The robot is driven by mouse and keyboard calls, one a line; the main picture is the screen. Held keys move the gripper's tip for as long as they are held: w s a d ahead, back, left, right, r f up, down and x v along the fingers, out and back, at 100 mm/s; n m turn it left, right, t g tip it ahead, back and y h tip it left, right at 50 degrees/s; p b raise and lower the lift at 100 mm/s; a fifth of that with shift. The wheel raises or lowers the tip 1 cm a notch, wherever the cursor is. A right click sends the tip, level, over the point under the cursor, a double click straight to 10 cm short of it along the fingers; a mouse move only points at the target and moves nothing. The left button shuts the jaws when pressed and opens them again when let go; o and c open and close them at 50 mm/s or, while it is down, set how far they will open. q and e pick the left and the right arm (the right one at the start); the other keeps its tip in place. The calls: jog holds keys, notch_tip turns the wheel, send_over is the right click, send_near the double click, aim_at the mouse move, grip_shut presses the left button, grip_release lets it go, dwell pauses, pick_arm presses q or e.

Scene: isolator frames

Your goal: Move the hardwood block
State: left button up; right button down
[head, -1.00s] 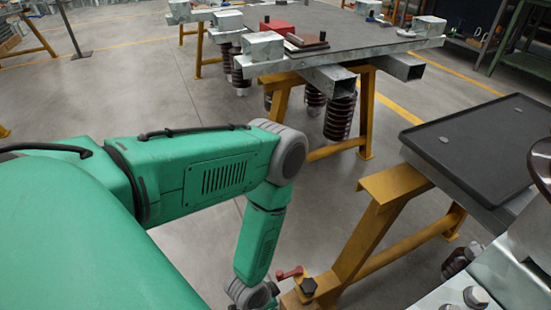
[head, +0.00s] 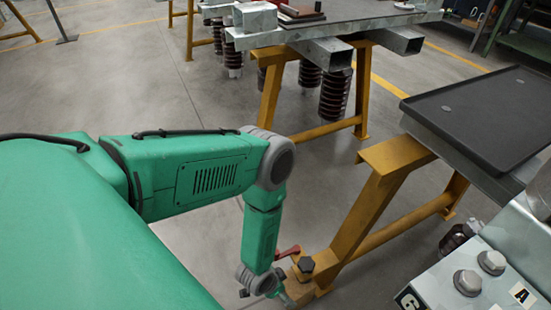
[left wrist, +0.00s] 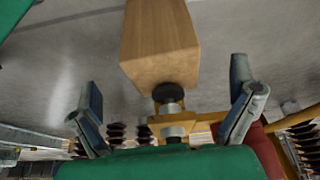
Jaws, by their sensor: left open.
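The hardwood block (left wrist: 160,42) is a light brown wooden piece in the upper middle of the left wrist view. In the head view, what looks like the same wood (head: 299,292) shows small at the foot of the yellow frame, partly hidden by my wrist. My left gripper (left wrist: 168,98) is open, with one finger on each side of the picture. The block's near end shows between and beyond the fingers; I cannot tell whether they touch it. In the head view my left gripper (head: 283,297) is low at the bottom edge, mostly hidden. My right gripper is not in view.
A black-headed clamp screw (left wrist: 168,92) stands by the block's near end. A red lever (head: 288,252) sits beside the yellow trestle (head: 372,190). A black tray (head: 480,115) lies at the right. Another metal-topped table (head: 340,32) stands behind; open floor lies left.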

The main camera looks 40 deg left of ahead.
aim_at(295, 289)
pick_arm(q)
jog(key=b+x, duration=0.2)
jog(key=x, duration=0.2)
jog(key=shift+d+f, duration=0.15)
jog(key=shift+w+f, duration=0.3)
jog(key=shift+f, duration=0.2)
